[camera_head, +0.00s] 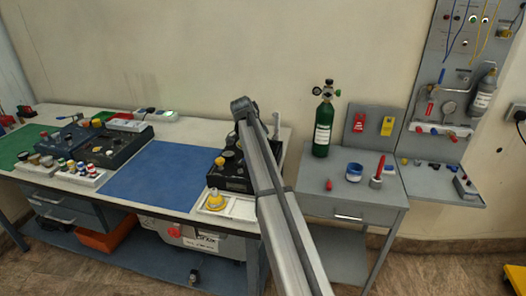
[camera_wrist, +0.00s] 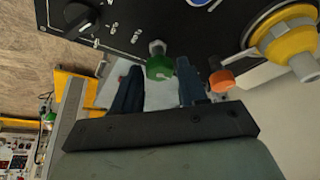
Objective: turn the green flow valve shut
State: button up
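The green flow valve (camera_wrist: 159,67) is a small green knob on a metal stem at the edge of a black panel (camera_wrist: 130,22) in the wrist view. My gripper (camera_wrist: 160,80) is open, with one dark finger on each side of the green knob, near its tips. I cannot tell whether either finger touches it. An orange knob (camera_wrist: 222,79) is just right of the right finger. In the head view my arm covers part of the black panel (camera_head: 226,180), and neither the green valve nor my fingers can be made out.
A large yellow dial or regulator (camera_wrist: 291,45) sits right of the orange knob. In the head view a green oxygen cylinder (camera_head: 323,130) stands on the grey side table (camera_head: 338,205), right of my arm. A blue mat (camera_head: 150,175) lies clear to the left.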

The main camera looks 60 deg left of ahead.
jog(key=shift+o, duration=1.4)
jog(key=v, duration=1.4)
jog(key=shift+f, duration=0.15)
